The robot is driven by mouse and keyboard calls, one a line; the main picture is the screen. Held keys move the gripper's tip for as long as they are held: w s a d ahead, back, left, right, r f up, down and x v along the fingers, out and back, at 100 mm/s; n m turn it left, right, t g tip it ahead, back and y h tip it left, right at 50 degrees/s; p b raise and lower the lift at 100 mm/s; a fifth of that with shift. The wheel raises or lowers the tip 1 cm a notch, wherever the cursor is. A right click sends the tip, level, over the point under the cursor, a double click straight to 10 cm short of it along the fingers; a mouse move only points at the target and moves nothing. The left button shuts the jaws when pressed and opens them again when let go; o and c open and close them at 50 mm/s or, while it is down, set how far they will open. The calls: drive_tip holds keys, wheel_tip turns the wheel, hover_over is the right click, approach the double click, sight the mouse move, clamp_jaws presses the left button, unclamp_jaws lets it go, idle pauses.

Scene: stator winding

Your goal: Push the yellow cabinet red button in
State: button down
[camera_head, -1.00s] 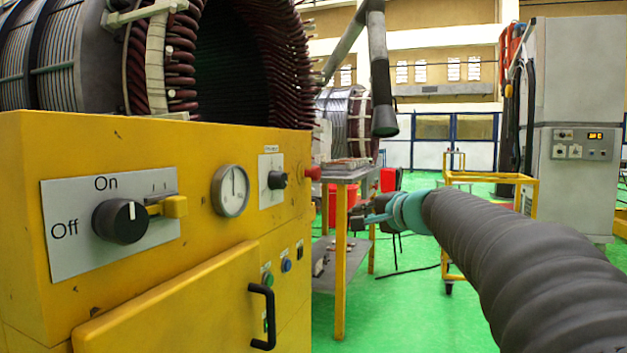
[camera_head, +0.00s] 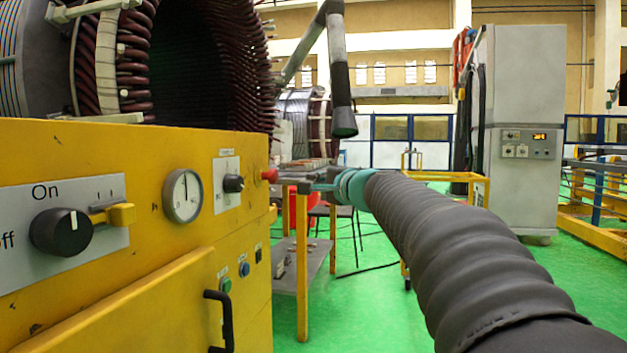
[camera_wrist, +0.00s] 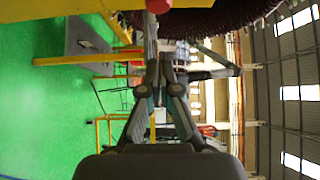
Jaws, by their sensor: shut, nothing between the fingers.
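The yellow cabinet (camera_head: 120,165) stands at the left in the head view. Its red button (camera_head: 269,175) sticks out at the right end of the upper panel, near the corner. In the wrist view the red button (camera_wrist: 158,5) is cut off by the top edge, with a strip of yellow cabinet (camera_wrist: 88,5) beside it. My gripper (camera_head: 304,187) is just right of and slightly below the button in the head view, with a visible gap. In the wrist view my gripper (camera_wrist: 160,66) has its fingers together and empty, below the button in the picture.
The cabinet front carries a black On/Off knob (camera_head: 61,232), a gauge (camera_head: 182,195), a smaller knob (camera_head: 233,183) and a black door handle (camera_head: 222,318). A workbench (camera_head: 305,265) stands behind my gripper.

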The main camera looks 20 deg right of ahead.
drive_tip(key=p, duration=0.1)
approach(278, 175)
drive_tip(key=w+d, duration=0.2)
drive_tip(key=w, duration=0.1)
drive_tip(key=shift+w+a+p, duration=0.45)
drive_tip(key=shift+w+a, duration=1.1)
drive_tip(key=shift+a, duration=0.2)
drive_tip(key=shift+d+f, duration=0.1)
